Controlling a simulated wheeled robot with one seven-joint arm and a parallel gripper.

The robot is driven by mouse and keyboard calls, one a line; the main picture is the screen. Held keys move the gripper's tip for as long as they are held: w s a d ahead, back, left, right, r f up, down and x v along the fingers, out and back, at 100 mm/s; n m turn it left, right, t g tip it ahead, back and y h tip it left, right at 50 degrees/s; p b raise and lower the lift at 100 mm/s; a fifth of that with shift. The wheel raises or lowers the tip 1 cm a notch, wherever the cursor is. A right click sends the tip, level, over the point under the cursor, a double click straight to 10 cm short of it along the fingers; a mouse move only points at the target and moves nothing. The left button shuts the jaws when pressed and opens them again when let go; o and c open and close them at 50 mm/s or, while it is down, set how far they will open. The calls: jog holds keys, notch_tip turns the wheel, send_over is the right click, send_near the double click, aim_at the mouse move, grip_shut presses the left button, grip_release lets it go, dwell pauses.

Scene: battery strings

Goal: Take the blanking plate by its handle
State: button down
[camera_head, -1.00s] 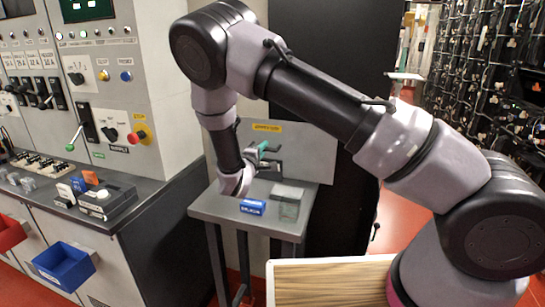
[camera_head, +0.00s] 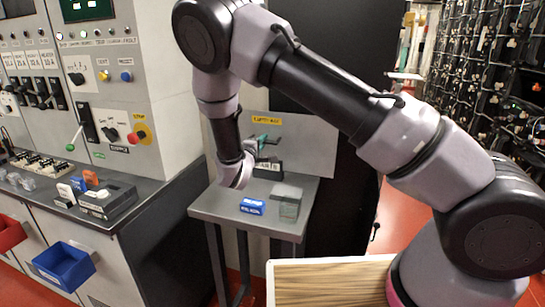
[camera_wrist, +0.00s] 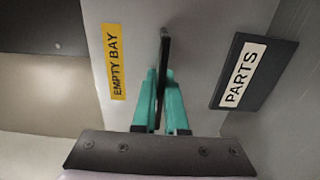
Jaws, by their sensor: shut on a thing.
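My gripper (camera_wrist: 160,90) has teal fingers and shows in the wrist view. It is shut on a thin dark upright bar, the handle (camera_wrist: 164,52), which stands out between the fingertips. Behind it is a light grey panel (camera_wrist: 200,35) with a yellow "EMPTY BAY" label (camera_wrist: 115,62). I cannot make out the blanking plate's own edges against this panel. In the head view my gripper (camera_head: 263,141) is small, in front of the grey panel (camera_head: 315,150) above the small table. My wrist partly covers that spot.
A dark "PARTS" sign (camera_wrist: 250,75) stands close to the right of my gripper. A control cabinet (camera_head: 115,110) stands left; a wooden top (camera_head: 325,285) is in front.

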aim_at(267, 123)
jog(key=shift+r, duration=2.55)
jog(key=shift+s, duration=0.1)
